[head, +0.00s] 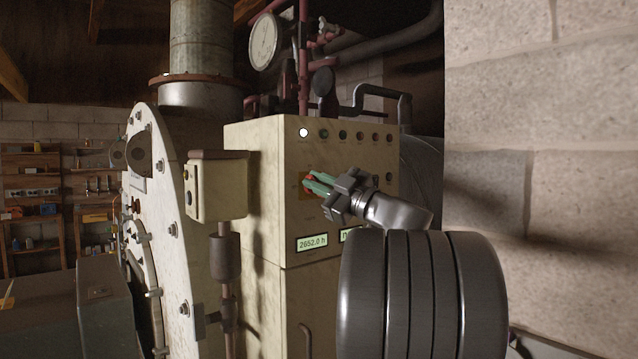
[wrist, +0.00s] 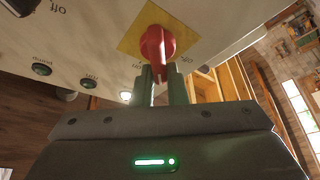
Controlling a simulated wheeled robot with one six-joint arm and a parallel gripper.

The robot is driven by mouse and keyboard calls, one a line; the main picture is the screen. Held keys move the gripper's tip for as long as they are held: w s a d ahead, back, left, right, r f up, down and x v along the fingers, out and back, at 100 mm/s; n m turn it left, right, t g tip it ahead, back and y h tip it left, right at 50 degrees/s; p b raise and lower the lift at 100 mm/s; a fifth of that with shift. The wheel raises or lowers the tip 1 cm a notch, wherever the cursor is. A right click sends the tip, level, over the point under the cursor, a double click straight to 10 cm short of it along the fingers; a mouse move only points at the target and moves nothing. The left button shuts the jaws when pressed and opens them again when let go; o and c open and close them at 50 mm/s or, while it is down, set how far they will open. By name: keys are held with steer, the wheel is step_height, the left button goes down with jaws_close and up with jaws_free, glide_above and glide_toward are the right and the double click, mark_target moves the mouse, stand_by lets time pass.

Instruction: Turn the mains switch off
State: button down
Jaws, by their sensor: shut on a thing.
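The mains switch is a red rotary knob (wrist: 157,45) on a yellow square plate (wrist: 133,42), set on the front of a cream control cabinet (head: 262,215). In the head view the red knob (head: 309,178) is mostly hidden behind my fingers. My gripper (head: 318,184) reaches in from the right with green fingers at the knob. In the wrist view my gripper (wrist: 160,75) has its two fingers shut on the knob's grip. The label beside the plate is partly hidden by the knob and fingers.
A row of indicator lamps, including a lit white one (head: 303,132), runs above the knob. An hour display (head: 312,243) sits below. A small box on a post (head: 217,187) stands left of the cabinet. A block wall (head: 540,120) is at right.

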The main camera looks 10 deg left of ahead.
steer(key=n+g, duration=0.1)
steer(key=n, duration=0.2)
steer(key=f+n+g+h, duration=0.1)
steer(key=n, duration=0.3)
steer(key=shift+f+g, duration=0.1)
steer(key=shift+g, duration=0.3)
steer(key=n+h, duration=0.1)
steer(key=n, duration=0.2)
steer(key=shift+g, duration=0.3)
steer(key=shift+n, duration=0.4)
steer(key=c, duration=1.5)
jaws_free()
steer(key=shift+a, duration=0.1)
steer(key=shift+o, duration=0.2)
steer(key=shift+w, duration=0.15)
steer(key=b+v, duration=0.1)
steer(key=v, duration=1.3)
steer(key=shift+r, duration=0.4)
steer(key=shift+a, duration=0.1)
